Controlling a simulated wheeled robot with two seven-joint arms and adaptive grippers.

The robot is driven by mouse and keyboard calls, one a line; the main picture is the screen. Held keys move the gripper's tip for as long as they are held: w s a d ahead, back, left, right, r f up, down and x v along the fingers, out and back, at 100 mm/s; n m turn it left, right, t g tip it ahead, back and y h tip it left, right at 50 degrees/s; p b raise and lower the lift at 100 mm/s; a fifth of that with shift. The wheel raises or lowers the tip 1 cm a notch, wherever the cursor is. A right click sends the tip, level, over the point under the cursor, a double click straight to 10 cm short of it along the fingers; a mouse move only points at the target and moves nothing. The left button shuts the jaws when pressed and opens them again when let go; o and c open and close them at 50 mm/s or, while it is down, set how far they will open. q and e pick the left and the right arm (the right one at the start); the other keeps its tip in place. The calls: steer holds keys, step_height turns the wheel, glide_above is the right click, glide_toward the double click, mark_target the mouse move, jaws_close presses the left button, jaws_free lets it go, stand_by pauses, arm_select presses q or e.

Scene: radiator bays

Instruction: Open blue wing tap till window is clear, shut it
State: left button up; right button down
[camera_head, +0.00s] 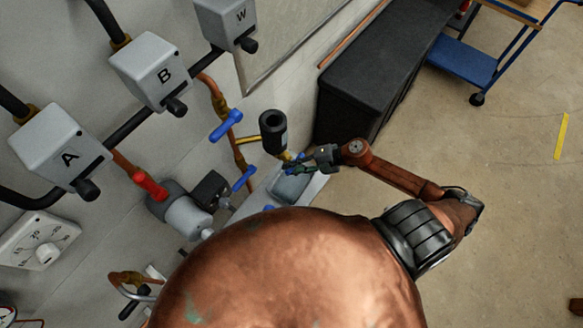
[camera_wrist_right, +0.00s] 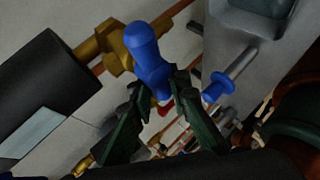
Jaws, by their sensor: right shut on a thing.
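A black cylinder (camera_head: 273,131) stands beside the wall pipes, with a brass pipe at its side. In the right wrist view it lies at the left, with a pale blue-grey window (camera_wrist_right: 32,132). I cannot tell whether the window is clear. A blue wing tap (camera_wrist_right: 148,55) sits on a brass fitting next to the cylinder. My right gripper (camera_head: 308,159) is at this tap below the cylinder. In the wrist view its dark green fingers (camera_wrist_right: 159,88) are shut on the tap's near end. The tap's grip is mostly hidden in the head view. My left gripper is not in view.
Other blue wing taps (camera_head: 226,125) and (camera_head: 243,179) and a red one (camera_head: 149,184) are on nearby pipes. Grey boxes A (camera_head: 58,148), B (camera_head: 150,72) and W (camera_head: 226,20) line the wall. A black cabinet (camera_head: 375,75) stands behind. The floor at right is open.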

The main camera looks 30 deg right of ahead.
steer(key=c, duration=1.8)
jaws_free()
steer(key=shift+w, duration=0.1)
steer(key=shift+c, duration=0.2)
steer(key=shift+d, duration=0.1)
steer(key=v, duration=1.2)
